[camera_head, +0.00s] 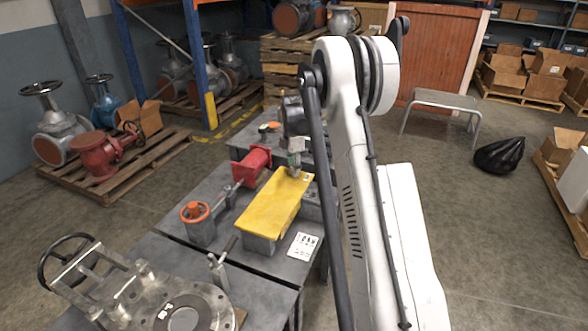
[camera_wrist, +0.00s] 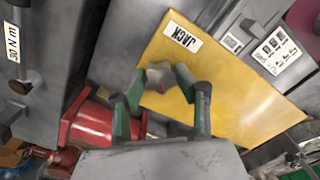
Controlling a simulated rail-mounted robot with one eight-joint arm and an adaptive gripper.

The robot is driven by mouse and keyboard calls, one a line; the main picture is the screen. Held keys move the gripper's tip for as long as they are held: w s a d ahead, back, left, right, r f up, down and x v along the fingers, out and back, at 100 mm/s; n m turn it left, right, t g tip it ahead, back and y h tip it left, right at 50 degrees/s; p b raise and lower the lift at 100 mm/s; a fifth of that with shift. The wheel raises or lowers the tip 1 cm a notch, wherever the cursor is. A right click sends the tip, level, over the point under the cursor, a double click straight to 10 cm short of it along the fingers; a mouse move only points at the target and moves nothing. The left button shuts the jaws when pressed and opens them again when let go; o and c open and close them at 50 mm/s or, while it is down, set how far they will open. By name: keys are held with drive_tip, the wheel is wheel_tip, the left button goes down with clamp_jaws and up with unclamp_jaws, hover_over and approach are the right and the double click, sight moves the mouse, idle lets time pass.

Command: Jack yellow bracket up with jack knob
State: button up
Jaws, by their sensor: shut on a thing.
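The yellow bracket (camera_head: 268,210) is a flat yellow plate on a grey block on the workbench. In the wrist view the yellow plate (camera_wrist: 235,95) fills the middle and carries a white label reading JACK. A small grey knob with a red mark, seemingly the jack knob (camera_wrist: 159,73), sits at the near edge of the plate in the wrist view. My gripper (camera_wrist: 161,84) is shut on this knob, its green-padded fingers on either side. In the head view my gripper (camera_head: 294,168) is at the plate's far end, and the knob cannot be made out there.
A red flanged part (camera_head: 251,165) lies left of the bracket; it also shows in the wrist view (camera_wrist: 95,128). A white card (camera_head: 303,246) lies to the right. A large metal flange assembly (camera_head: 150,300) occupies the near bench.

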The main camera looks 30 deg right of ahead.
drive_tip(key=m, duration=0.4)
drive_tip(key=shift+m, duration=0.3)
drive_tip(key=m, duration=0.3)
drive_tip(key=shift+m, duration=0.3)
drive_tip(key=m, duration=0.4)
drive_tip(key=shift+m+b, duration=0.3)
drive_tip(key=shift+b, duration=0.05)
drive_tip(key=m, duration=0.3)
drive_tip(key=shift+m, duration=0.3)
drive_tip(key=m, duration=1.2)
drive_tip(key=shift+m, duration=0.3)
drive_tip(key=m, duration=0.4)
drive_tip(key=shift+m, duration=0.3)
drive_tip(key=m, duration=0.4)
drive_tip(key=shift+m, duration=0.3)
drive_tip(key=m, duration=1)
drive_tip(key=shift+m, duration=2.7)
